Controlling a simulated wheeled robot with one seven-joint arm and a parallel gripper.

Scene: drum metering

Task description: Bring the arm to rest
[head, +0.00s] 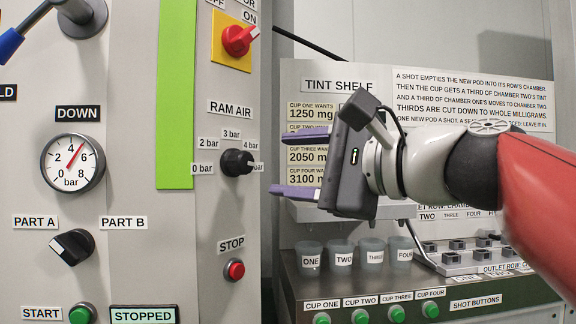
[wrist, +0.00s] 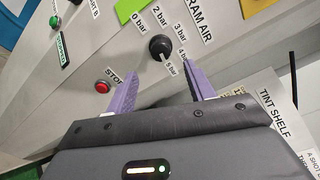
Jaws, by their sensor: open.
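My gripper (head: 281,164) hangs in front of the tint shelf in the head view, its purple fingers apart and pointing left toward the control panel. In the wrist view the open gripper (wrist: 158,85) has nothing between its fingers. The black ram air knob (wrist: 160,47) shows beyond the gap between them, and no contact is visible. The same ram air knob (head: 236,162) is left of the fingers in the head view, its pointer toward the 4 bar side. My arm (head: 480,165) reaches in from the right and hides part of the shelf's signs.
The panel carries a red stop button (head: 234,270), a red switch (head: 238,40), a gauge (head: 73,163) and a part selector (head: 72,245). Several labelled cups (head: 341,255) stand below my gripper, above green shot buttons (head: 360,316). Several dark outlet blocks (head: 455,245) sit at right.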

